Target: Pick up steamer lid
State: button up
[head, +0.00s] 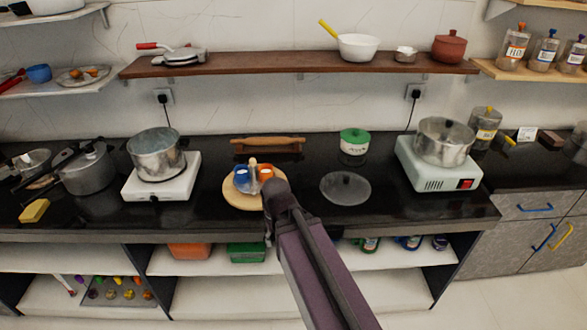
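A round, grey, see-through lid (346,188) with a small dark knob lies flat on the black counter, right of the centre. It looks like the steamer lid, but I cannot be sure of the name. My gripper (270,232) is at the end of my arm, left of this lid and apart from it in the picture. It is dark and small, and its fingers cannot be made out clearly. I see nothing held in it.
A wooden round tray (238,200) with small cups stands behind my gripper. A green-lidded white container (354,147) stands behind the lid. A shelf (290,66) hangs above.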

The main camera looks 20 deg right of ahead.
aim_at(342, 188)
jog(key=u, duration=0.05)
jog(key=k, duration=1)
jog(key=z, duration=0.55)
jog(key=i, duration=0.85)
jog(key=z, duration=0.1)
